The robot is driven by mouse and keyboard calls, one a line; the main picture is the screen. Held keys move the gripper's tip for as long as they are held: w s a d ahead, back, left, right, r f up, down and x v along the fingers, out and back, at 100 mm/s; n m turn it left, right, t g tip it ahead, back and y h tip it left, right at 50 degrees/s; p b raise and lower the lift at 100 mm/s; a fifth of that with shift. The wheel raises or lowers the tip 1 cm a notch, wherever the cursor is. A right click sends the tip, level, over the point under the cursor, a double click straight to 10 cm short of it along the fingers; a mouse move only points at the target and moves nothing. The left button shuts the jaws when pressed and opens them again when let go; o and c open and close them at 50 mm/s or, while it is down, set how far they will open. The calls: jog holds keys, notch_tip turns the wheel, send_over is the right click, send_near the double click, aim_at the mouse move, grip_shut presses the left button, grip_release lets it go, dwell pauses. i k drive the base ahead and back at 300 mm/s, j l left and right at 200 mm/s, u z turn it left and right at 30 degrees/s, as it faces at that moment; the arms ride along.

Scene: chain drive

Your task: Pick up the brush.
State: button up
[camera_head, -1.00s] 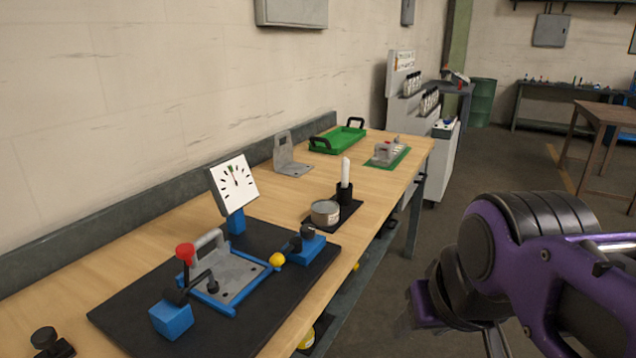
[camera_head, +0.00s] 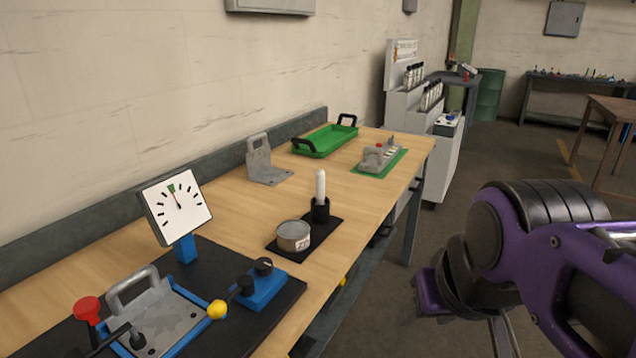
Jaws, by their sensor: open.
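A white upright rod with a rounded top, which looks like the brush (camera_head: 320,186), stands in a black cup (camera_head: 320,211). The cup stands on a black mat (camera_head: 325,232) near the right edge of the workbench. Its lower part is hidden in the cup. My purple and black arm fills the lower right, off the bench and apart from the brush. The jaws of my gripper cannot be made out.
A round tin (camera_head: 293,237) stands beside the cup. A dial gauge (camera_head: 176,207) and a blue-framed fixture (camera_head: 160,318) are nearer. A grey bracket (camera_head: 266,163), green tray (camera_head: 325,143) and green-based block (camera_head: 379,161) are farther along the workbench (camera_head: 224,213).

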aim_at(320, 174)
jog(key=i+l, duration=1.3)
jog(key=i, duration=0.15)
jog(key=i+l+u, duration=0.2)
jog(key=u, duration=0.15)
jog(key=i+l+u, duration=0.15)
jog(key=u, duration=0.2)
